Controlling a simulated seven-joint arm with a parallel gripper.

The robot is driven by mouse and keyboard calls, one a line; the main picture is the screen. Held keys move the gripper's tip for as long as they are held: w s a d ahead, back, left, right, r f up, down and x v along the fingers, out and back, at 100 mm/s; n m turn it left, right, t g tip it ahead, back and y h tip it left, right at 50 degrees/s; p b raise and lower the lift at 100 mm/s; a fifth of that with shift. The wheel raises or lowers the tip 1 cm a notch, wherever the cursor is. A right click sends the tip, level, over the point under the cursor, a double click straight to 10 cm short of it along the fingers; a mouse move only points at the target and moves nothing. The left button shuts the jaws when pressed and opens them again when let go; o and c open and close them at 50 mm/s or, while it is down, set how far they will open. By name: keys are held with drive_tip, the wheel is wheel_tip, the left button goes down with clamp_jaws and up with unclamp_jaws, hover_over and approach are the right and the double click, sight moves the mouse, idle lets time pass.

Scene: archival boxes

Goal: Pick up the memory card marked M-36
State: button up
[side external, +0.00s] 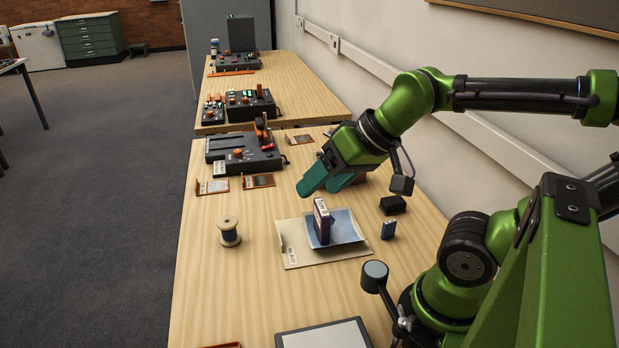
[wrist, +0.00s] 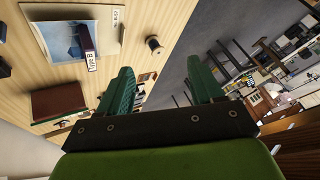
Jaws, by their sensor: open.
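No marking M-36 is readable in either view. A small blue card-like block (side external: 388,229) stands on the table right of a beige folder (side external: 290,259); I cannot tell whether it is the memory card. A dark purple box with a white label (side external: 321,220) stands upright on a blue print (side external: 347,228) lying on the folder. In the wrist view, this box (wrist: 88,45) has a label that seems to read "Type B". My gripper (side external: 325,186) is open and empty above the table, behind the folder. Its two teal fingers are spread in the wrist view (wrist: 161,86).
A black block (side external: 392,205) sits behind the blue block. A thread spool (side external: 229,232) stands left of the folder. A reddish-brown box (wrist: 58,102) lies near my gripper. A dark device (side external: 243,153) stands farther back. The table's left-front area is mostly clear.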

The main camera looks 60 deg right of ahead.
drive_tip(key=c, duration=0.4)
drive_tip(key=shift+o, duration=0.2)
drive_tip(key=m+g+h, duration=0.2)
drive_tip(key=m+g, duration=0.5)
drive_tip(key=m, duration=1.4)
hover_over(390, 222)
wheel_tip(390, 222, down, 8)
drive_tip(key=f, duration=1.1)
drive_tip(key=shift+w+a, duration=0.15)
drive_tip(key=shift+a, duration=0.15)
drive_tip(key=f, duration=0.4)
drive_tip(key=shift+s+d, duration=0.2)
drive_tip(key=shift+d, duration=0.15)
drive_tip(key=shift+f, duration=0.6)
